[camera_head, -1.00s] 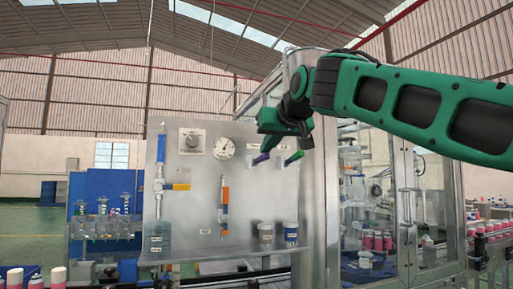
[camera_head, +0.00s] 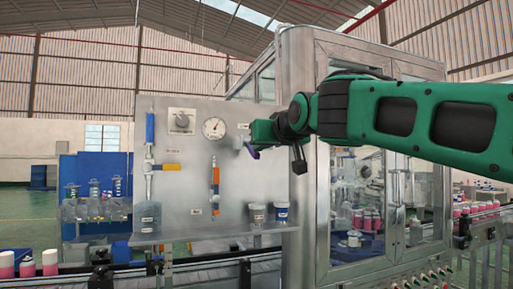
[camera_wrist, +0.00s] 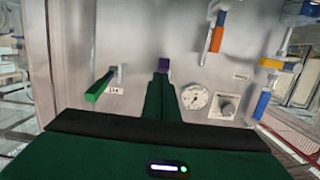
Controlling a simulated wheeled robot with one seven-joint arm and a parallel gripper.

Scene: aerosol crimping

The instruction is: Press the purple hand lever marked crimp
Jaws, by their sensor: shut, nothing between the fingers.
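The purple lever (camera_head: 252,151) stands out from the upright metal panel, just below and left of my gripper (camera_head: 254,133) in the head view. In the wrist view the purple lever (camera_wrist: 164,62) shows as a small block right at the tips of my gripper (camera_wrist: 161,74). The fingers are shut together and empty. They line up with the lever; I cannot tell whether they touch it. A green lever (camera_wrist: 100,87) is to the left in the wrist view; my gripper hides it in the head view. No crimp marking is readable.
The panel (camera_head: 185,195) also carries a gauge (camera_head: 214,128), a knob (camera_head: 182,121), an orange valve (camera_head: 214,180) and a blue and yellow valve (camera_head: 150,150). A glass-doored metal cabinet (camera_head: 305,220) stands close on the right.

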